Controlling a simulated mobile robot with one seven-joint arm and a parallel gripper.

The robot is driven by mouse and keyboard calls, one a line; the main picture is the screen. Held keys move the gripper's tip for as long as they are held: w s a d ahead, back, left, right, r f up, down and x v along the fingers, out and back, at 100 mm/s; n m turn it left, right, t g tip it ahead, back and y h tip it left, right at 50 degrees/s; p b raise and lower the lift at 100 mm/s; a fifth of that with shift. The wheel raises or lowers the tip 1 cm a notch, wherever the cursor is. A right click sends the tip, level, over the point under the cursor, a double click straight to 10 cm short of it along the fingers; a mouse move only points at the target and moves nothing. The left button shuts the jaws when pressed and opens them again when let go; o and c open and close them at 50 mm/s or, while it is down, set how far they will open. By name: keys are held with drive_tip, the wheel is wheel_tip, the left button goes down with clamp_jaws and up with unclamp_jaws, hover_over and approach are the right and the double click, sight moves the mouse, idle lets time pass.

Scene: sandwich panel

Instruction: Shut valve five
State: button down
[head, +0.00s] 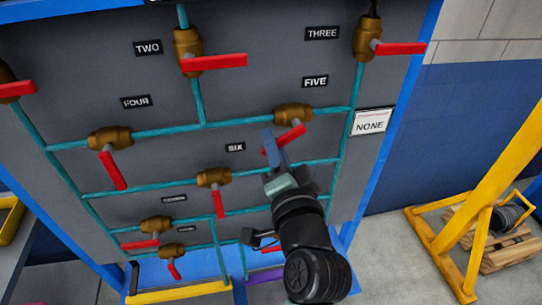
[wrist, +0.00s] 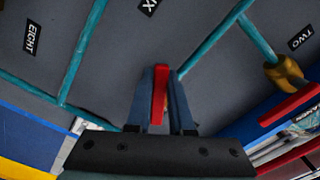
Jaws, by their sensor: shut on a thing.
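Valve five is a brass valve (head: 293,114) on a teal pipe, just below the FIVE label (head: 315,82). Its red handle (head: 293,136) slants down to the left from the valve body, at an angle to the pipe. My gripper (head: 271,150) reaches up from below and is at the lower left end of this handle. In the wrist view, the red handle (wrist: 160,90) stands between the two fingers of my gripper (wrist: 161,100), which are closed on it. The valve body is not clear in the wrist view.
Other red-handled valves sit close by: valve six (head: 214,178) at left below, valve two (head: 188,48) above, valve three (head: 367,40) at upper right. A sign reading NONE (head: 371,122) is on the panel's right. A yellow frame (head: 440,240) stands on the floor at right.

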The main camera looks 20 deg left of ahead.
drive_tip(key=shift+w+d+f+n+b, duration=0.4)
drive_tip(key=shift+d+n+b, duration=0.2)
drive_tip(key=shift+n+b, duration=1.5)
drive_tip(key=shift+w+d+f+n+b, duration=0.45)
drive_tip(key=shift+d+n+b, duration=0.15)
drive_tip(key=shift+n+b, duration=1.4)
drive_tip(key=shift+w+d+f+n+b, duration=0.4)
drive_tip(key=shift+d+n+b, duration=0.2)
drive_tip(key=shift+n+b, duration=1.5)
drive_tip(key=shift+m+b, duration=0.3)
drive_tip(key=shift+b, duration=0.1)
drive_tip(key=c, duration=0.8)
unclamp_jaws()
drive_tip(key=shift+d, duration=0.1)
drive_tip(key=shift+s, duration=0.1)
drive_tip(key=b+v, duration=0.2)
drive_tip(key=v, duration=1.1)
